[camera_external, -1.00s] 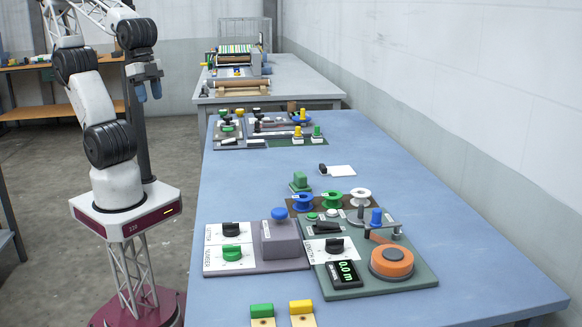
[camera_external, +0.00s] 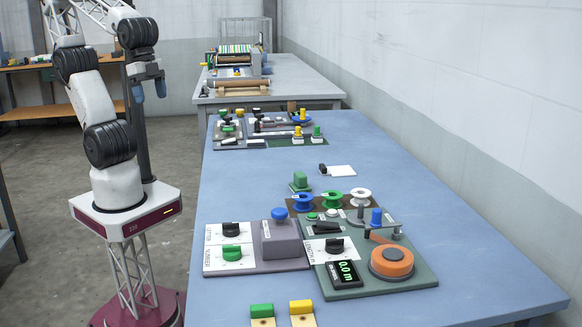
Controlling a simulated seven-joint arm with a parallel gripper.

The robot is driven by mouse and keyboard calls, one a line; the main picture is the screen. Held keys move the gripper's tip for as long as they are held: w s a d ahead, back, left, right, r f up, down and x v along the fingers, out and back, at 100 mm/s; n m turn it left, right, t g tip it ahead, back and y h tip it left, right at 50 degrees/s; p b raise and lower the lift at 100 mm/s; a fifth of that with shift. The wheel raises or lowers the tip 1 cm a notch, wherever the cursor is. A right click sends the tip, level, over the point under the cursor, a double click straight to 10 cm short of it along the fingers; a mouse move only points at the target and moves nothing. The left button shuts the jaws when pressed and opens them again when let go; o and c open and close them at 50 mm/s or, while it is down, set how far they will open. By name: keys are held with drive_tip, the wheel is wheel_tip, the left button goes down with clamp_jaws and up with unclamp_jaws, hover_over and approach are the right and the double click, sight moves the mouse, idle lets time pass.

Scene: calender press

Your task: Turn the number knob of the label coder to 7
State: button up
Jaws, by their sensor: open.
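The label coder (camera_external: 283,240) sits near the front left of the blue table, a grey block with a blue knob on top and a white dial panel on its left. The panel carries a black letter knob (camera_external: 231,229) at the back and a green number knob (camera_external: 231,253) in front of it, beside the word NUMBER. The digits around the green knob are too small to read. My gripper (camera_external: 149,90) hangs fingers-down left of the table, high up and well away from the coder. It is open and empty.
Right of the coder, a green board (camera_external: 420,280) holds a black length knob, a display reading 0.0 m and an orange roll (camera_external: 391,262). Blue, green and white spools (camera_external: 331,200) stand behind it. Green and yellow blocks (camera_external: 262,310) lie in front. The table's right side is clear.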

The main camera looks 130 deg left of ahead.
drive_tip(key=w+d+r+n, duration=0.1)
drive_tip(key=w+d+n, duration=0.1)
drive_tip(key=w, duration=1)
drive_tip(key=n+g, duration=0.3)
drive_tip(key=n, duration=0.4)
hover_over(231, 246)
wheel_tip(231, 246, down, 18)
drive_tip(key=shift+r, duration=0.25)
drive_tip(key=shift+f, duration=0.15)
drive_tip(key=shift+f, duration=3.75)
drive_tip(key=c, duration=0.9)
